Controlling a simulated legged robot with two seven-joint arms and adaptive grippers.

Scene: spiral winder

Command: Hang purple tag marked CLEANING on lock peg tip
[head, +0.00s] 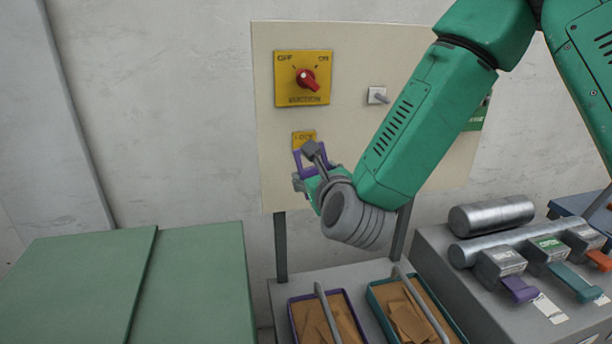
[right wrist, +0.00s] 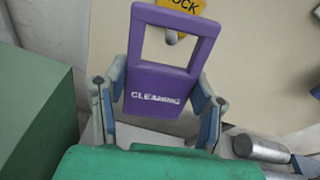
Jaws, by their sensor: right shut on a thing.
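The purple tag marked CLEANING (right wrist: 160,75) is held upright between the fingers of my right gripper (right wrist: 158,105). Its upper part is a frame with a large square opening. In the head view the tag (head: 298,164) is partly hidden behind my right gripper (head: 318,178), in front of the panel just below the yellow LOCK label (head: 304,138). In the right wrist view a grey peg tip (right wrist: 172,38) shows through the upper part of the tag's opening, below the label (right wrist: 182,6). I cannot tell whether the tag touches the peg. My left gripper is not in view.
A yellow switch plate with a red knob (head: 307,80) is above the label. A small white fitting with a grey peg (head: 378,96) is to its right. Two trays (head: 291,311) (head: 375,301) stand below. A green cabinet (head: 200,280) is at left, and a grey bench with tags (head: 440,262) at right.

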